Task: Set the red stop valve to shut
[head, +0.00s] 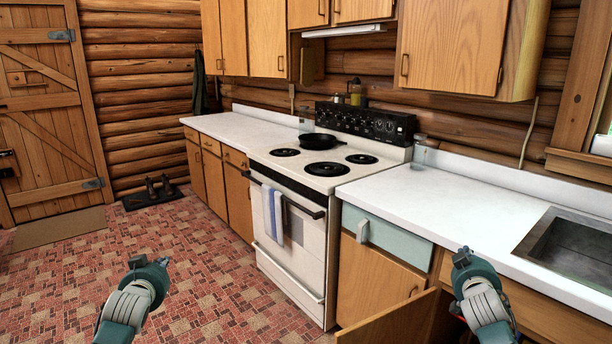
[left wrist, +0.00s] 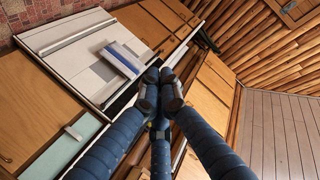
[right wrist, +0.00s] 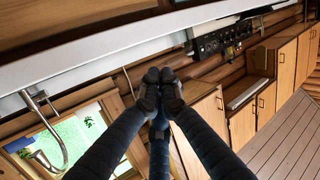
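My right gripper (head: 465,256) is in front of the counter left of the sink. Its fingers are also together and empty in the right wrist view (right wrist: 160,88). A wooden cabinet door (head: 388,320) stands open below the counter, left of my right gripper.
A white stove (head: 300,240) with a black pan (head: 320,141) stands between counters. A towel (head: 273,213) hangs on its oven handle. A metal sink (head: 570,248) is at the right.

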